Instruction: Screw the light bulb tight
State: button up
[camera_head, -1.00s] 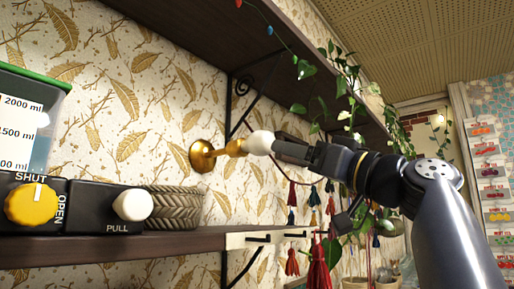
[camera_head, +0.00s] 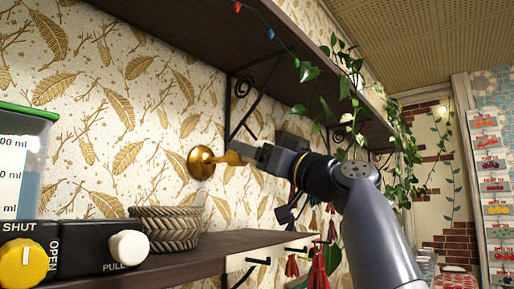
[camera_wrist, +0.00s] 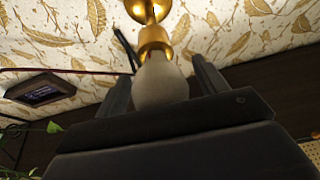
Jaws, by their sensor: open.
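A brass wall lamp (camera_head: 201,162) is fixed to the leaf-patterned wall, its socket (camera_head: 232,158) pointing out to the right. In the wrist view, the white light bulb (camera_wrist: 160,84) sits in the brass socket (camera_wrist: 154,40). My gripper (camera_head: 258,155) is at the bulb and hides most or all of it in the head view. In the wrist view, my gripper (camera_wrist: 160,72) is open, with one finger on each side of the bulb and visible gaps between them.
A dark shelf (camera_head: 190,262) below holds a woven bowl (camera_head: 166,229) and a black box with knobs (camera_head: 98,252). An upper shelf (camera_head: 250,45) with hanging vines (camera_head: 345,75) is above my arm. A dark bracket (camera_head: 240,95) is close to the lamp.

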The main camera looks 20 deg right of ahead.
jog(key=shift+c, duration=0.5)
jog(key=c, duration=0.9)
jog(key=shift+m+t+h, duration=0.3)
jog(key=shift+m+h, duration=0.2)
jog(key=shift+m, duration=0.7)
jog(key=o, duration=1)
